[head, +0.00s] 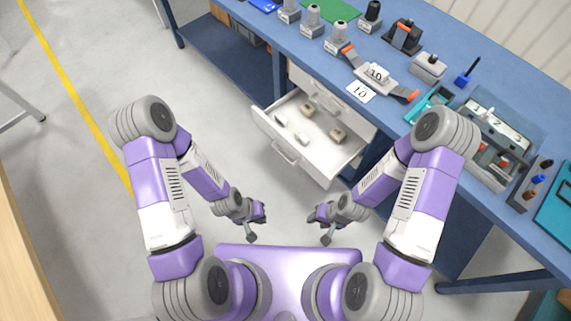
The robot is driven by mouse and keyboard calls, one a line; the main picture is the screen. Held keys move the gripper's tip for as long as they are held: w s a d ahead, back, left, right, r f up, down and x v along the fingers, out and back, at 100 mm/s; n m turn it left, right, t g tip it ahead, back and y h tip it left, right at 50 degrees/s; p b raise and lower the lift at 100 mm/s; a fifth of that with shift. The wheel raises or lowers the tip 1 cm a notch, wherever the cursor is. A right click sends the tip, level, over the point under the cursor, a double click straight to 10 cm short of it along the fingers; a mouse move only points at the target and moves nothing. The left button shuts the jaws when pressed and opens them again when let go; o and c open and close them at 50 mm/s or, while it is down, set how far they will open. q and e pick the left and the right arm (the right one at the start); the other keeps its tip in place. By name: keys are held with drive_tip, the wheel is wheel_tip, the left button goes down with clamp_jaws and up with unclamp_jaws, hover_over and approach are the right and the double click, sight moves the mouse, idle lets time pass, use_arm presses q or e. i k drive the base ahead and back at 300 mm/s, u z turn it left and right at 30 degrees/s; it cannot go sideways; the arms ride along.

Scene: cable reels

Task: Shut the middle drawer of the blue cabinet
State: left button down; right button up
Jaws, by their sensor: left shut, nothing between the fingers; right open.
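The blue bench cabinet (240,70) has a white drawer (311,157) pulled out toward me. Several small white and beige parts (308,111) lie inside it. Its handle (285,153) is on the front face, facing my base. A white drawer front above it (320,92) sits back under the bench top; whether other drawers are below is hidden. My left gripper (251,239) is shut and empty, apart from the drawer front, below and left of it in the view. My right gripper (326,240) is open and empty, below the drawer front, touching nothing.
The blue bench top (300,50) carries grey fittings (337,36), a strap with a block marked 10 (376,73), and a clear bin (492,135) at the right. The floor left of the drawer (90,50) is clear. A wooden table edge (20,250) is at far left.

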sight(323, 159)
drive_tip(key=z, duration=1.05)
drive_tip(key=i, duration=0.5)
drive_tip(key=u, duration=0.8)
